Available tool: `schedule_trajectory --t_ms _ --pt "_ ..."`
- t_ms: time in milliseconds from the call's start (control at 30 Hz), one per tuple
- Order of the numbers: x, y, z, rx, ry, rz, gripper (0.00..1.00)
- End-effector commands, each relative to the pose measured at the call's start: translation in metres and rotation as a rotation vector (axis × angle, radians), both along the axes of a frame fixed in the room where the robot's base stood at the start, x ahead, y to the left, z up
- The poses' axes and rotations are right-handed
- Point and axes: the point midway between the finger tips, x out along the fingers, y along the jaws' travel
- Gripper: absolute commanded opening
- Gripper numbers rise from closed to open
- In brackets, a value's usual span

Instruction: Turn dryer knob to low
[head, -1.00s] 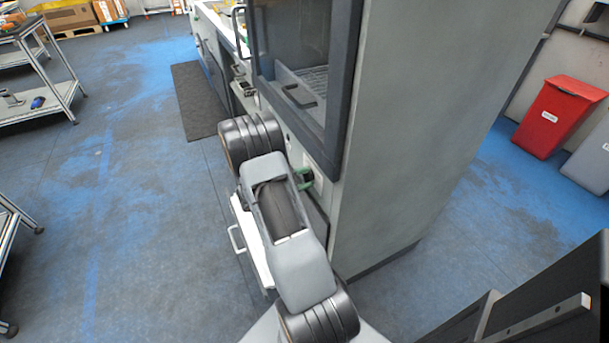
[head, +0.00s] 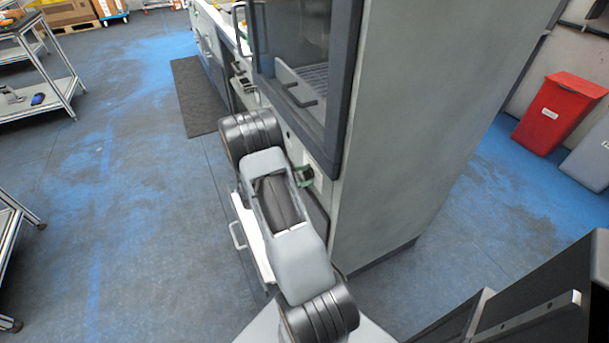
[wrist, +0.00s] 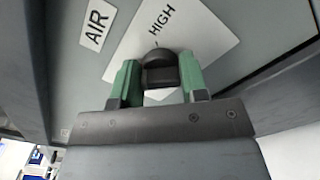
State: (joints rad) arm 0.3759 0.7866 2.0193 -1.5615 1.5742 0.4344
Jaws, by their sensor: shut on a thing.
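The dark dryer knob (wrist: 160,70) sits on a white label plate marked "HIGH" (wrist: 163,20) in the wrist view. An "AIR" label (wrist: 97,24) is to its left; no "LOW" label is readable. My gripper (wrist: 160,80) has a green finger on each side of the knob and is shut on it. In the head view my gripper (head: 304,176) is at the front of the grey dryer cabinet (head: 400,110), below its glass door (head: 290,50). There the knob is mostly hidden by my gripper and arm.
A white drawer or panel with a handle (head: 237,236) sticks out low beside my arm. A red bin (head: 558,112) stands at the right. Metal carts (head: 45,90) are at the left, with open blue-grey floor between.

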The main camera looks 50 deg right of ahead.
Motion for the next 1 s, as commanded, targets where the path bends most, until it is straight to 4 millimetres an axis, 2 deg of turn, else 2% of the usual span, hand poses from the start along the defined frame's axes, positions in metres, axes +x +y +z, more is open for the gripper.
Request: schedule_trajectory --t_ms 33,267,567,767,1000 --pt "0.0 0.0 -0.001 0.002 0.002 0.0 0.41" --pt "0.0 0.0 0.0 0.0 0.001 0.0 0.63" --pt "0.001 0.003 0.0 0.0 0.0 0.001 0.64" --pt "0.012 0.027 0.0 0.0 0.0 0.006 0.64" --pt "0.031 0.073 0.0 0.0 0.0 0.006 0.64"
